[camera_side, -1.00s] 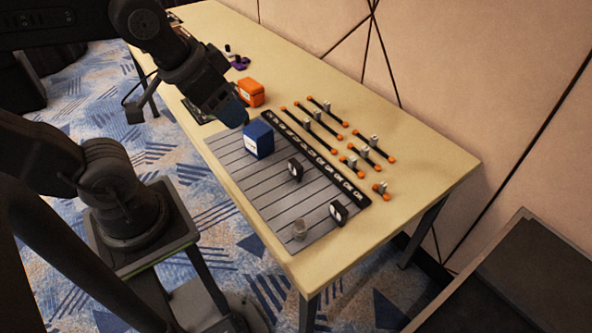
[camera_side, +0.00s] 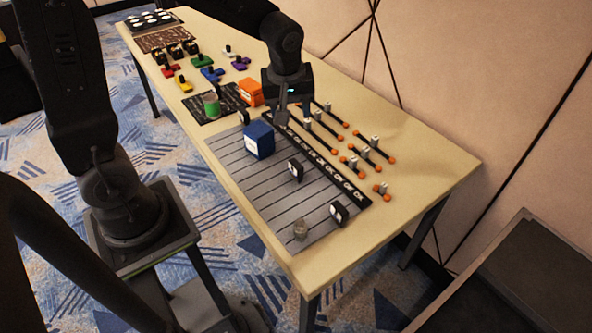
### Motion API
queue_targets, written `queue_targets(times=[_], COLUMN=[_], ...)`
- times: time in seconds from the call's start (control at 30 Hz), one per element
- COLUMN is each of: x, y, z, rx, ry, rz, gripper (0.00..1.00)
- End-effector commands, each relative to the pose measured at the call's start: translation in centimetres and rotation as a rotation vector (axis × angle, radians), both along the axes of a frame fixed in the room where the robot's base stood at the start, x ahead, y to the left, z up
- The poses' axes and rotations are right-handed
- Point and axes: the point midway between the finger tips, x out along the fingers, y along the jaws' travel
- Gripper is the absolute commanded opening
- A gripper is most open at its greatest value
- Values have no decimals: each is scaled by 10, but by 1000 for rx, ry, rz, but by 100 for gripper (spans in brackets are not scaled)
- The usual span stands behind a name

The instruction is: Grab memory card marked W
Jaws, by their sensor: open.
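Small black cards with white labels stand on the grey striped mat (camera_side: 262,200). One card (camera_side: 295,170) is mid-mat, one (camera_side: 339,212) is near the front right, and a small dark one (camera_side: 244,117) is behind the blue box. Their letters are too small to read, so I cannot tell which is marked W. My gripper (camera_side: 293,116) is open and points down at the far end of the black lettered strip (camera_side: 325,168), beside the orange-ended bars. I see nothing between its fingers.
A blue box (camera_side: 259,139) and a small clear cylinder (camera_side: 300,230) stand on the mat. Orange-ended bars (camera_side: 352,165) with grey pieces lie to the right. An orange box (camera_side: 250,92), a green cylinder (camera_side: 211,104) and coloured pieces (camera_side: 211,74) are farther back. The table's right front is clear.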

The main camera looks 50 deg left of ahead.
Motion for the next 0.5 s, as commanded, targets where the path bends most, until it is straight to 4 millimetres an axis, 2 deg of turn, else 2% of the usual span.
queue_targets(times=[0.03,0.2,0.3,0.5], x=[11,35,41,45], y=[5,16,20,24], z=[-20,-70,-89,-111], rx=[-6,-12,-10,-8], ry=[28,70,81,89], rz=[81,328,419,485], gripper=[53,53,53,53])
